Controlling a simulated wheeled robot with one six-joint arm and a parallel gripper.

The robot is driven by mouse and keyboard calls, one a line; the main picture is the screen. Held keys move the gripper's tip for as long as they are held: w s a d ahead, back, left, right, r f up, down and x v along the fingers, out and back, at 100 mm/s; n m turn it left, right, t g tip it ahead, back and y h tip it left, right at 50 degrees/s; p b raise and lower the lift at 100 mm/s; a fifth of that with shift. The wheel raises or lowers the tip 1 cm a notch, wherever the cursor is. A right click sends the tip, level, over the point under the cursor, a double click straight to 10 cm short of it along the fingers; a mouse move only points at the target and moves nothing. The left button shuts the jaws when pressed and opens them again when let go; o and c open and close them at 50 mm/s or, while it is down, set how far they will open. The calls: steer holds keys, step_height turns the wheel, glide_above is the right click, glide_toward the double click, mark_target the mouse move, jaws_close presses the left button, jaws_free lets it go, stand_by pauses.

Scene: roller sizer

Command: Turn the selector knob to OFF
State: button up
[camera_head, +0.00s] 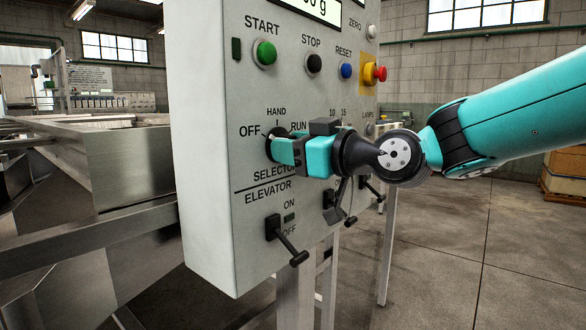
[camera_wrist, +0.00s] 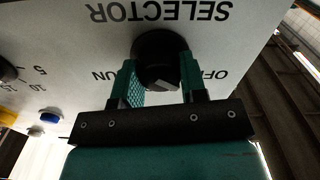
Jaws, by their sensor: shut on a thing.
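The selector knob (camera_head: 271,146) is round and black, on the front of the grey control panel (camera_head: 215,180). OFF is printed to its left, HAND above it and RUN to its right. My gripper (camera_head: 284,150) reaches in from the right and is shut on the knob, hiding much of it. In the wrist view, the picture is upside down and the knob (camera_wrist: 158,50) sits between the two teal fingers of my gripper (camera_wrist: 159,80). A pale mark on the knob's edge shows between the fingers, roughly toward HAND; its exact angle is hard to tell.
START (camera_head: 264,53), STOP (camera_head: 314,63) and RESET (camera_head: 346,71) buttons and a red emergency stop (camera_head: 374,73) are above. An elevator lever (camera_head: 286,238) sticks out below the knob, with more levers to its right. Metal machinery (camera_head: 110,165) stands left; floor is open at right.

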steer(key=shift+n+b, duration=0.6)
steer(key=shift+b, duration=0.05)
steer(key=o, duration=0.9)
steer(key=shift+s+d, duration=0.1)
steer(key=b+v, duration=0.1)
steer(key=v, duration=1.6)
steer(key=shift+s+d, duration=0.1)
